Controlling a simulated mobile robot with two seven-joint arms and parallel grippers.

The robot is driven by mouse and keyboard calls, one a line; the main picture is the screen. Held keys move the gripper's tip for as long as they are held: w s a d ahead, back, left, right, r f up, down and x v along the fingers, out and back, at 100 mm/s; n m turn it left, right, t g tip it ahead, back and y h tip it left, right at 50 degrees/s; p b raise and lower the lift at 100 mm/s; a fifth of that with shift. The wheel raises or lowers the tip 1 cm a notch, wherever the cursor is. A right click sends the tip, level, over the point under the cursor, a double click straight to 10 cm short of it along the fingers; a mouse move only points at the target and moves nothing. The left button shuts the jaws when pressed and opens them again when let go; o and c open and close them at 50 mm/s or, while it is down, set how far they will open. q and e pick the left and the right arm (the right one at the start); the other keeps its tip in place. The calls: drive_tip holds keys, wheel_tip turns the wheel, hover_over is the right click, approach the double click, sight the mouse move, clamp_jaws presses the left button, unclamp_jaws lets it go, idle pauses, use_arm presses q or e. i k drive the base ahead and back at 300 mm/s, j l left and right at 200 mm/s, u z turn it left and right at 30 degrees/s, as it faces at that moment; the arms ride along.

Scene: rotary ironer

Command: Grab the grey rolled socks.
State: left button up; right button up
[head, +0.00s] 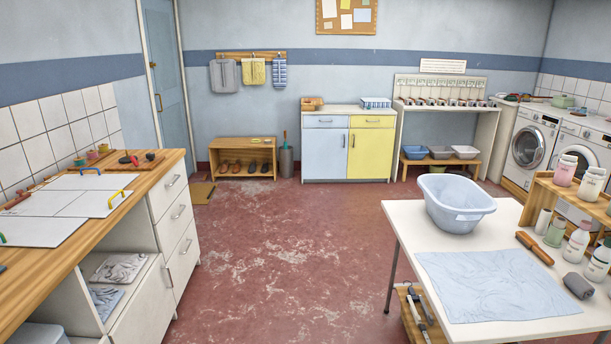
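A dark grey rolled bundle (578,286), which looks like the grey rolled socks, lies on the white table (400,208) at the right of the head view. It rests to the right of the pale blue cloth (490,284), near the table's right part. It is small in the picture, so its folds are hard to make out. White bottles stand just behind it. Neither of my grippers shows in the head view.
A pale blue basin (460,203) stands on the white table behind the cloth. A wooden rack (541,183) with several bottles stands at the table's right. A wooden counter (150,187) with drawers runs along the left. The red floor (280,270) between is clear.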

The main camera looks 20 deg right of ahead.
sight(579, 285)
drive_tip(key=i+z, duration=1.05)
